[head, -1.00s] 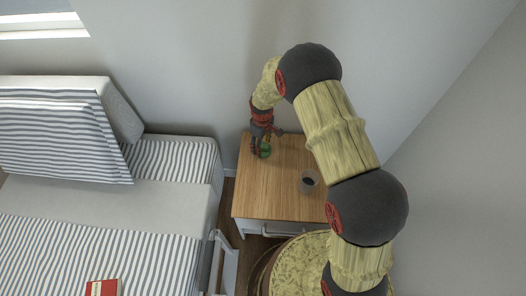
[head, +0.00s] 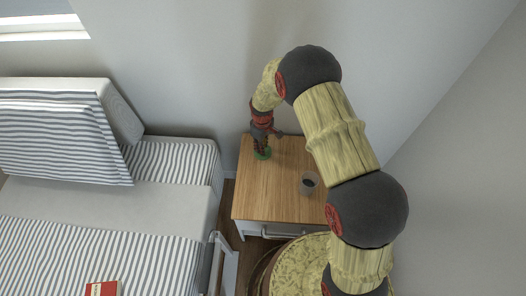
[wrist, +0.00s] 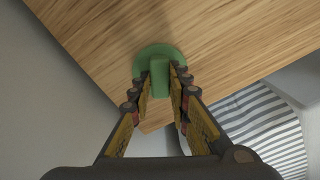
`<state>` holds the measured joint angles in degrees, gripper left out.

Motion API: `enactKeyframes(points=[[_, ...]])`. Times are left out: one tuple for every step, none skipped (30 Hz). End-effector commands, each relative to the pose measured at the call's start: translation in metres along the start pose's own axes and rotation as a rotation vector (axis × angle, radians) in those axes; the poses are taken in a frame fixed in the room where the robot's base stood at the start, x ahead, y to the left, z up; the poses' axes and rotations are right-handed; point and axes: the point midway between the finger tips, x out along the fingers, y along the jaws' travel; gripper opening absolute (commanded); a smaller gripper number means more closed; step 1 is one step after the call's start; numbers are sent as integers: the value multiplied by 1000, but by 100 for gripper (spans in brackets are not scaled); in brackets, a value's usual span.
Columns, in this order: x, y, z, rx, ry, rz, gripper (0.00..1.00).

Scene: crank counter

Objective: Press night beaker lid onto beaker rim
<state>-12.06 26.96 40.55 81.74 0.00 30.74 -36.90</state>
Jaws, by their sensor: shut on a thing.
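The lid is a green disc with an upright block-shaped grip, seen in the wrist view (wrist: 150,52). My gripper (wrist: 160,84) is shut on the lid's grip, one finger on each side. In the head view, my gripper (head: 262,146) points down at the back left of the wooden tabletop, with the green lid (head: 264,155) at its fingertips. I cannot tell whether the lid touches the wood. The beaker (head: 309,182) stands upright and open on the same top, to the right and nearer the front, apart from the lid. Its inside looks dark.
The small wooden-topped cabinet (head: 270,205) has bare room around the beaker. A wall rises behind it. A bed with striped bedding (head: 175,165) stands to the left, a white chair-like piece (head: 224,262) in front. A red book (head: 102,288) lies on the bed.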

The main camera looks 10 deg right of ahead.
Motion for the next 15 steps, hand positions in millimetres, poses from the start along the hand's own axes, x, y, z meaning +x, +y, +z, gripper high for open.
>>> enactKeyframes(points=[[0,0,0,0,0,0,11],[0,0,0,0,0,0,9],[0,0,0,0,0,0,7],[0,0,0,0,0,0,6],[0,0,0,0,0,0,4],[0,0,0,0,0,0,2],[0,0,0,0,0,0,0],[0,0,0,0,0,0,0],[0,0,0,0,0,0,0],[0,0,0,0,0,0,0],[0,0,0,0,0,0,0],[0,0,0,0,0,0,0],[-1,0,0,0,0,0,0],[-2,0,0,0,0,0,0],[-3,0,0,0,0,0,0]])
